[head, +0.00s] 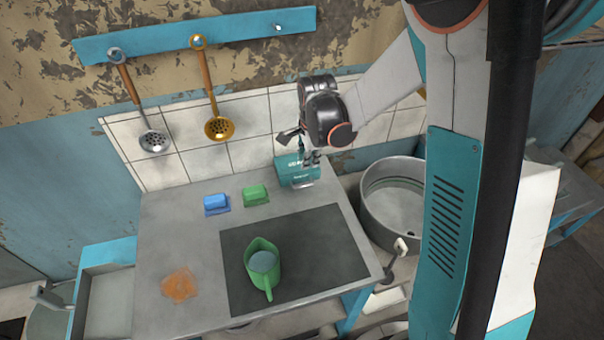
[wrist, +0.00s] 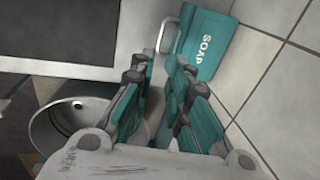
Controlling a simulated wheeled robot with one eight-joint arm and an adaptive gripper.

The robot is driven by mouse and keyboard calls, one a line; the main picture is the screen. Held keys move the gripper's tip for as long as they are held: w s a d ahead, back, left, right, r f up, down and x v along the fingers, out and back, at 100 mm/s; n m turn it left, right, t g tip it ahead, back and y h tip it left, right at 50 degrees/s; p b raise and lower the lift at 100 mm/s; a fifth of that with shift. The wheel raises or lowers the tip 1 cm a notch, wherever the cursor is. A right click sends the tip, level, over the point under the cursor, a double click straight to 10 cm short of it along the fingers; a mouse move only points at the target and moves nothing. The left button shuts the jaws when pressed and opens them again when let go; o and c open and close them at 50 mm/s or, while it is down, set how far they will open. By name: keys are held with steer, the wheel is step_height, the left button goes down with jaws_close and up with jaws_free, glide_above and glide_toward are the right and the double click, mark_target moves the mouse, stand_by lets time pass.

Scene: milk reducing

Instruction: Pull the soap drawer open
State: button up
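The soap drawer is a teal box with white lettering; it sits at the back right corner of the table in the head view (head: 297,173). In the wrist view the box (wrist: 206,48) reads SOAP, and a thin metal handle (wrist: 163,37) sticks out from its left side. My gripper (wrist: 160,66) has its two teal fingers apart with nothing between them. Its tips are close to the handle and the box; I cannot tell if they touch. In the head view my gripper (head: 307,157) is just above the box and partly hides it. How far the drawer is open is unclear.
On the table (head: 190,255) are a blue block (head: 216,203), a green block (head: 255,194), a green jug (head: 263,265) on a dark plate and an orange patch (head: 179,284). A round metal basin (head: 393,205) is right of the table. The tiled wall (wrist: 275,60) is close behind the box.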

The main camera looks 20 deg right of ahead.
mark_target(305, 186)
steer(key=w+f+b, duration=0.1)
steer(key=f, duration=0.3)
steer(key=w+f+b, duration=0.1)
steer(key=f, duration=0.4)
steer(key=f+b, duration=0.2)
steer(key=f, duration=0.3)
steer(key=shift+w, duration=0.4)
steer(key=shift+r, duration=0.1)
jaws_close()
